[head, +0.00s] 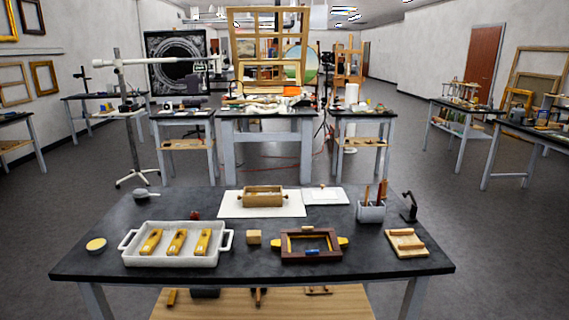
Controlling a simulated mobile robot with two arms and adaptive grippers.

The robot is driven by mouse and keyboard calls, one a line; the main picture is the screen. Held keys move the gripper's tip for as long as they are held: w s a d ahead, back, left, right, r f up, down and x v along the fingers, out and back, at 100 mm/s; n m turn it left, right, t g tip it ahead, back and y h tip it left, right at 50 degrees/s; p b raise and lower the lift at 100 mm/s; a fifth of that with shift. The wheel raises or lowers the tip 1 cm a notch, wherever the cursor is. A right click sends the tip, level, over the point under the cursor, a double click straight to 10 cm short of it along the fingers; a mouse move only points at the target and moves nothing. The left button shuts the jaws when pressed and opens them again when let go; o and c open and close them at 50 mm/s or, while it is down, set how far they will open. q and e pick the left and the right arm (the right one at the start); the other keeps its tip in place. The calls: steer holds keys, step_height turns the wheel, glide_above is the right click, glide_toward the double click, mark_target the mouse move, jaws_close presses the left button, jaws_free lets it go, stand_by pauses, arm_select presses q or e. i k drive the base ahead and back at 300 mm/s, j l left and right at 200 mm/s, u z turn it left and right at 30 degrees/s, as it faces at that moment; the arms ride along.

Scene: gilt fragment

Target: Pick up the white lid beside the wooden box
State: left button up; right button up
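The wooden box (263,197) sits on a white sheet (232,209) at the back middle of the dark table, with small dark knobs at its ends. A flat white piece (326,197), which looks like the white lid, lies just right of the box and sheet. A small orange-brown knob or object shows at its back edge. It is too small to tell whether the lid touches the sheet. Neither of my grippers is in view.
On the dark table (350,270) are a white tray (170,258) with yellow-brown tools, a wooden block (254,237), a dark wooden frame (311,246), a grey holder (370,212) with upright tools, a black stand (408,206) and a light wooden board (406,243).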

mark_target(311, 197)
steer(key=i+l+z, duration=0.75)
steer(key=z, duration=0.2)
steer(key=i+l+z, duration=0.3)
steer(key=z, duration=0.2)
steer(key=i+l+z, duration=0.15)
steer(key=i+z, duration=0.15)
steer(key=z, duration=0.15)
steer(key=i+z, duration=0.35)
steer(key=z, duration=0.15)
steer(key=i, duration=0.45)
steer(key=i+l+u, duration=0.1)
steer(key=i, duration=0.35)
steer(key=i+j+u, duration=0.15)
steer(key=i+u, duration=0.15)
steer(key=u, duration=0.2)
steer(key=i+u, duration=0.35)
steer(key=u, duration=0.15)
steer(key=i+l+u, duration=0.15)
steer(key=i+u, duration=0.15)
steer(key=u, duration=0.15)
steer(key=i+j+u, duration=0.15)
steer(key=i+u, duration=1.15)
steer(key=i+l+u, duration=0.25)
steer(key=u, duration=0.15)
steer(key=i+l+u, duration=0.45)
steer(key=k+j, duration=0.05)
steer(key=k, duration=0.05)
